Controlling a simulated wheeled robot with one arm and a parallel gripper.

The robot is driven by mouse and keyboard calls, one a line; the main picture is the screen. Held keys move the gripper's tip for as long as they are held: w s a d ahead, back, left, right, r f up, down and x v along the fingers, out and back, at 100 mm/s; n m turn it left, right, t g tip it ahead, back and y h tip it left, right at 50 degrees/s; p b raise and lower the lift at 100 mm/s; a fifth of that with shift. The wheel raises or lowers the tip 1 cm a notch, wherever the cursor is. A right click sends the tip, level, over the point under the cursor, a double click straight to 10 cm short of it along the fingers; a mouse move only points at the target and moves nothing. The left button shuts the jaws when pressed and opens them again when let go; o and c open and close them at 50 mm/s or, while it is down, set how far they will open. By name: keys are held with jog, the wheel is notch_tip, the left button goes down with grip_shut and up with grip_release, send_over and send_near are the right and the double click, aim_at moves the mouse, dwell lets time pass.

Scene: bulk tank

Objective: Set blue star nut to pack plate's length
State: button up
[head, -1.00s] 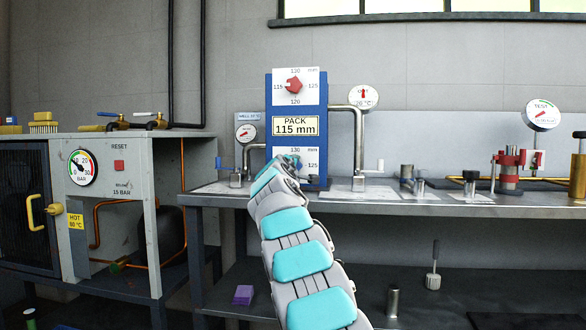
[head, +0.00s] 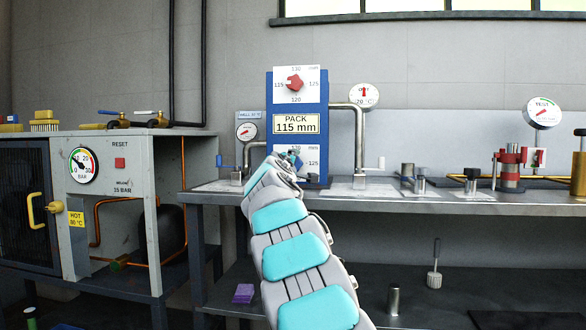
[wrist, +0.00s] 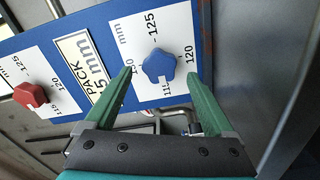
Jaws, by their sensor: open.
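The blue star nut (wrist: 158,66) sits on the lower white dial, which is marked in mm. In the wrist view 125 is above it, 120 to its right and 115 below. A small pale mark shows on its lower edge; its exact setting is too small to read. The pack plate (head: 296,124) on the blue panel reads 115 mm. My gripper (wrist: 164,64) is open, its green fingers on either side of the nut in the picture, apart from it. In the head view my arm hides most of the lower dial and the nut.
A red star nut (head: 293,83) sits on the upper dial. Pipes (head: 349,107) run down either side of the blue panel (head: 270,105) to the bench. A pressure cabinet with a gauge (head: 82,165) stands left. The bench shelf (head: 440,205) carries fittings at right.

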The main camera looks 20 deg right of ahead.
jog(key=shift+v, duration=2.05)
